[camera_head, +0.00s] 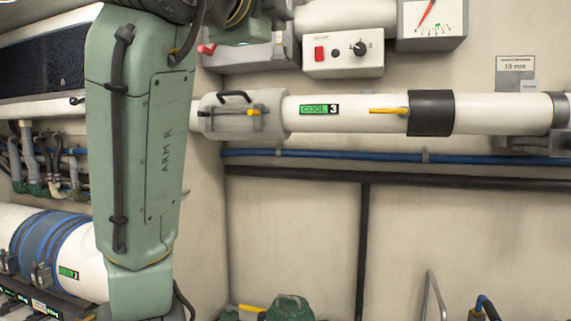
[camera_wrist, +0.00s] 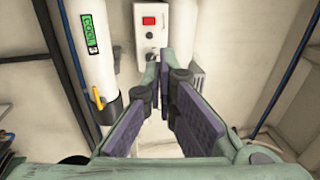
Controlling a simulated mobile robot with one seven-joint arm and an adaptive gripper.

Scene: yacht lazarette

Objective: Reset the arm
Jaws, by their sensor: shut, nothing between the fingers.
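My green arm (camera_head: 143,140), marked ARM R, stands upright at the left of the head view. Its upper end leaves the top of that picture, and my gripper does not show there. In the wrist view my gripper (camera_wrist: 161,78) points away from the camera, its purple-padded fingers converging toward their tips. It is shut and empty. Beyond its tips is a white control box (camera_wrist: 150,35) with a red button. The box also shows in the head view (camera_head: 345,67). I see no contact between the fingers and the box.
A white pipe labelled COOL 3 (camera_head: 372,120) runs along the wall, with yellow handles; it shows left of my gripper in the wrist view (camera_wrist: 88,62). A gauge (camera_head: 432,22) is at the upper right. A blue line (camera_head: 480,159) runs below the pipe. Green equipment (camera_head: 290,308) sits low.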

